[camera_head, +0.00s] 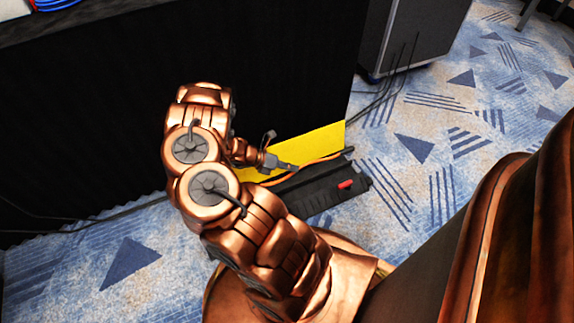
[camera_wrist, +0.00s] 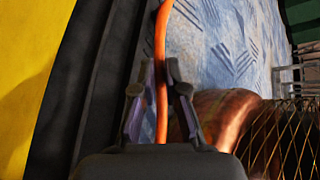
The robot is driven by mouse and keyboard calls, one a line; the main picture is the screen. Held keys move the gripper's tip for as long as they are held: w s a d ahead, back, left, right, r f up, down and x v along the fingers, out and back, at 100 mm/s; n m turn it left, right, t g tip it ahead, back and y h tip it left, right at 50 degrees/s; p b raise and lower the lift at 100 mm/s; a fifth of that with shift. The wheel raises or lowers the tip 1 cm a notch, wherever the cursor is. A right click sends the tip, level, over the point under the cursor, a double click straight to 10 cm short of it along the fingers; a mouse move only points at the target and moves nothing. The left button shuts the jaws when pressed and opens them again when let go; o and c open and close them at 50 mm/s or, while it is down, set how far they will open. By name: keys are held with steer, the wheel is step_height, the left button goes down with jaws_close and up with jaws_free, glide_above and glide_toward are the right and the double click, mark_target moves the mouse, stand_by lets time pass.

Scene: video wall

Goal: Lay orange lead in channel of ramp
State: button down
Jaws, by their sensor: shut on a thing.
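The ramp is a black base (camera_head: 318,190) on the carpet with a raised yellow lid (camera_head: 315,142) along its far side. The orange lead (camera_head: 322,160) runs along the ramp near the lid's foot. In the wrist view the orange lead (camera_wrist: 161,60) passes between the two fingers of my gripper (camera_wrist: 158,92), which is shut on it. There the black base (camera_wrist: 85,85) and yellow lid (camera_wrist: 25,75) lie left of the lead. My gripper (camera_head: 292,168) is over the ramp in the head view. My arm hides the ramp's left part, and the lead's height above the channel is unclear.
A black-draped block (camera_head: 120,120) stands right behind the ramp. Black cables (camera_head: 385,95) run along the floor by its right edge towards a grey case (camera_head: 415,35). A red piece (camera_head: 346,185) sits on the ramp. Patterned carpet (camera_head: 425,180) is open to the right.

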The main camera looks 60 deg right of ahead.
step_height(320, 180, down, 13)
steer(key=b, duration=0.9)
steer(key=shift+s, duration=0.1)
steer(key=shift+f+b, duration=0.45)
steer(key=shift+f, duration=0.6)
steer(key=c, duration=1.1)
jaws_free()
steer(key=shift+d, duration=0.1)
steer(key=shift+c, duration=0.2)
